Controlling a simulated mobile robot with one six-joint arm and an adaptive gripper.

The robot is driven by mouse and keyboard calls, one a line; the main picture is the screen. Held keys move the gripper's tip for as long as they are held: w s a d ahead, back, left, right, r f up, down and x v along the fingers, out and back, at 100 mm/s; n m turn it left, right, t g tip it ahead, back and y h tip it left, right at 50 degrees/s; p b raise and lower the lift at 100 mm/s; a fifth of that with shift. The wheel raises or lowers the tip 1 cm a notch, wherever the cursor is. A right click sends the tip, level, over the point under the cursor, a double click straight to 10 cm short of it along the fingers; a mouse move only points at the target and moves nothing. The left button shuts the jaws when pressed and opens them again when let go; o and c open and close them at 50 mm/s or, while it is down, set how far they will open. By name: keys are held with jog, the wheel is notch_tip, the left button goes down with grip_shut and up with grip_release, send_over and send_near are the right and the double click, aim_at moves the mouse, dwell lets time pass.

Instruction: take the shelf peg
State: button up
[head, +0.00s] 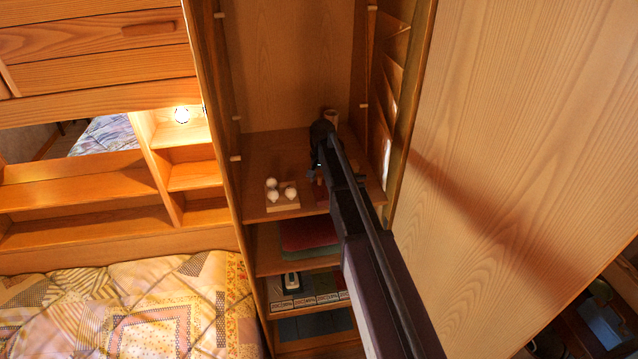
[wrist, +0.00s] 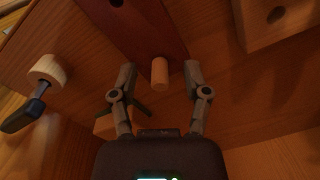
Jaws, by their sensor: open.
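A small light-wood cylinder, which looks like the shelf peg (wrist: 159,71), shows in the wrist view at the near end of a dark red board. My gripper (wrist: 159,77) is open, with one finger on each side of the peg and a gap to both. I cannot tell whether the peg stands or lies. In the head view my gripper (head: 322,135) is inside the tall cabinet, above the back right of its upper shelf (head: 258,165). The peg between the fingers is hidden there by my arm.
The dark red board (wrist: 140,30) has a hole. A wooden block with a hole (wrist: 265,18) is at upper right, a wooden knob with a dark handle (wrist: 47,68) at left. A block with white round things (head: 282,195) stands on the shelf. The cabinet's right wall (head: 385,80) is close.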

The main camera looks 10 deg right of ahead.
jog(key=shift+c, duration=0.2)
jog(key=c, duration=0.7)
jog(key=shift+c, duration=0.2)
jog(key=shift+r, duration=0.2)
notch_tip(320, 180, up, 4)
jog(key=p, duration=0.4)
jog(key=shift+f, duration=0.2)
jog(key=s+d+r+p, duration=0.1)
jog(key=s, duration=1.5)
jog(key=shift+d, duration=0.4)
